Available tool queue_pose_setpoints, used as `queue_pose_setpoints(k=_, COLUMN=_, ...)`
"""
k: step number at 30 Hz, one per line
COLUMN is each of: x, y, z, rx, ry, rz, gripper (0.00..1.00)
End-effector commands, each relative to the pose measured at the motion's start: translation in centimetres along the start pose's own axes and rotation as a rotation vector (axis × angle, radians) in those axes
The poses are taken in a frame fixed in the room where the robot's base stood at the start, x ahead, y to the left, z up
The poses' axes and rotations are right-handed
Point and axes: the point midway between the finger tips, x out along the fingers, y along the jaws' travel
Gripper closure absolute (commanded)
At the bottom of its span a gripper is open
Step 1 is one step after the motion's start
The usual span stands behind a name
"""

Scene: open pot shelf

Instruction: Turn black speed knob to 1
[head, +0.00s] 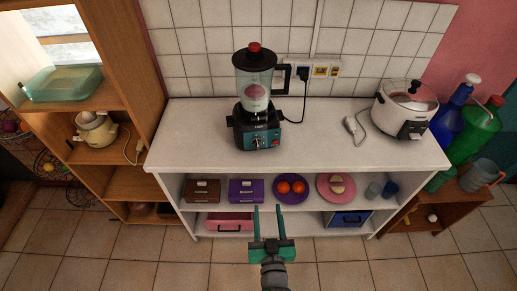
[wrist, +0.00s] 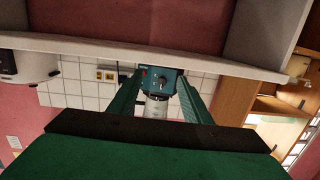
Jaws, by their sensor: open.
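A blender with a teal base (head: 264,139), a clear jug (head: 254,85) and a red-topped lid stands on the white counter. Its front panel faces me and carries small controls. A dark knob (wrist: 161,82) shows on the panel in the wrist view, where the scene is upside down. Its setting is too small to read. My gripper (head: 268,209) is open and empty, in front of the shelf unit and apart from the blender. In the wrist view its two teal fingers (wrist: 161,90) frame the blender from a distance.
The white counter (head: 190,150) has free room left of the blender. A rice cooker (head: 402,110) and a loose plug (head: 352,128) are to the right. Boxes and plates with food fill the shelf below. A wooden shelf (head: 120,60) stands left, and bottles (head: 478,130) stand right.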

Motion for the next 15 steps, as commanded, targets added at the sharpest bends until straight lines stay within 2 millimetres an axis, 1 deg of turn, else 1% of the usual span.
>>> queue_pose_setpoints(k=1, x=2.0, y=0.1, z=-1.3, rx=0.001, ry=0.021, rz=-0.013, gripper=0.56)
queue_pose_setpoints(k=3, x=4.1, y=0.1, z=-2.7, rx=0.000, ry=0.040, rz=-0.034, gripper=0.56)
queue_pose_setpoints(k=6, x=6.6, y=0.0, z=-4.7, rx=-0.002, ry=0.066, rz=-0.063, gripper=0.56)
queue_pose_setpoints(k=9, x=8.3, y=-0.2, z=-6.2, rx=-0.004, ry=0.084, rz=-0.087, gripper=0.56)
queue_pose_setpoints(k=12, x=9.3, y=-0.3, z=-7.2, rx=-0.006, ry=0.097, rz=-0.103, gripper=0.56)
queue_pose_setpoints(k=15, x=10.0, y=-0.4, z=-7.7, rx=-0.007, ry=0.102, rz=-0.111, gripper=0.56)
